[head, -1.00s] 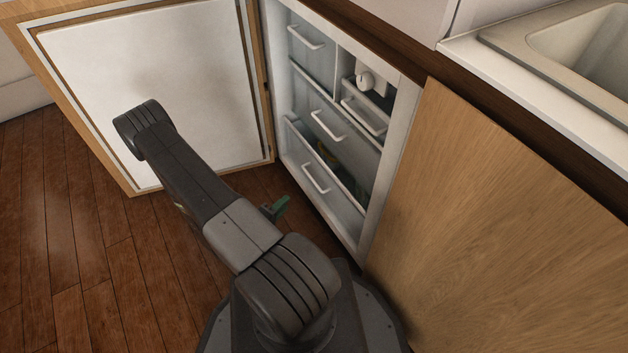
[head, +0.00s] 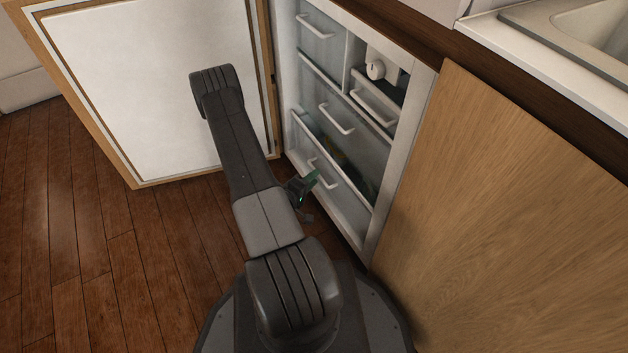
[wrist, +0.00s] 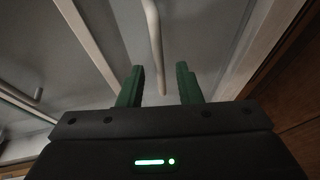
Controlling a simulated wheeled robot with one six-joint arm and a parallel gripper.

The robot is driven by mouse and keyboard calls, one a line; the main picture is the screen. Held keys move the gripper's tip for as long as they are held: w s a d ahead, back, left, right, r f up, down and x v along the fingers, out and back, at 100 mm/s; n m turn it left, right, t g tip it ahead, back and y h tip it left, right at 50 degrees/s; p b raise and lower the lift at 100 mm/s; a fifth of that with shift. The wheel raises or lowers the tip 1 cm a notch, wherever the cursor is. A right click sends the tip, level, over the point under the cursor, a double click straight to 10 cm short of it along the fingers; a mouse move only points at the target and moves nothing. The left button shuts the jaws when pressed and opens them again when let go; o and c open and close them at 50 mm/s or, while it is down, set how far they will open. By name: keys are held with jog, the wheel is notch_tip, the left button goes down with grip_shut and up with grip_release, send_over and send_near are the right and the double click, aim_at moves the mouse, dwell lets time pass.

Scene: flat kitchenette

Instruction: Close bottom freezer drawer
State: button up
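The bottom freezer drawer (head: 347,205) is the lowest clear-fronted drawer in the open white freezer, with a white bar handle (head: 325,174). Its top rim appears to stand a little forward, with some contents visible behind it. My gripper (head: 309,183) is at the left part of this drawer's front, close to the handle and partly hidden by my arm. In the wrist view, my gripper (wrist: 160,84) has its two green fingers apart. A white handle bar (wrist: 153,40) ends in the gap between them; contact cannot be told.
The freezer door (head: 150,85) stands wide open at the left. A middle drawer (head: 330,105) and a white dial (head: 375,69) are above. A wooden cabinet panel (head: 500,190) is close on the right. Wooden floor (head: 100,260) is clear at the left.

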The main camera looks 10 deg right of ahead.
aim_at(328, 171)
jog(key=shift+w+d+f, duration=0.1)
jog(key=shift+w+d, duration=0.3)
jog(key=shift+d, duration=0.05)
grip_shut()
jog(key=shift+w+d+b, duration=0.1)
jog(key=shift+w+d, duration=0.2)
jog(key=shift+d, duration=0.35)
jog(key=shift+w+d+b, duration=0.1)
jog(key=shift+w+d, duration=0.2)
jog(key=shift+d, duration=0.4)
jog(key=shift+w+d+b, duration=0.1)
jog(key=shift+w+d, duration=0.2)
jog(key=shift+d, duration=0.35)
grip_release()
jog(key=shift+d, duration=0.15)
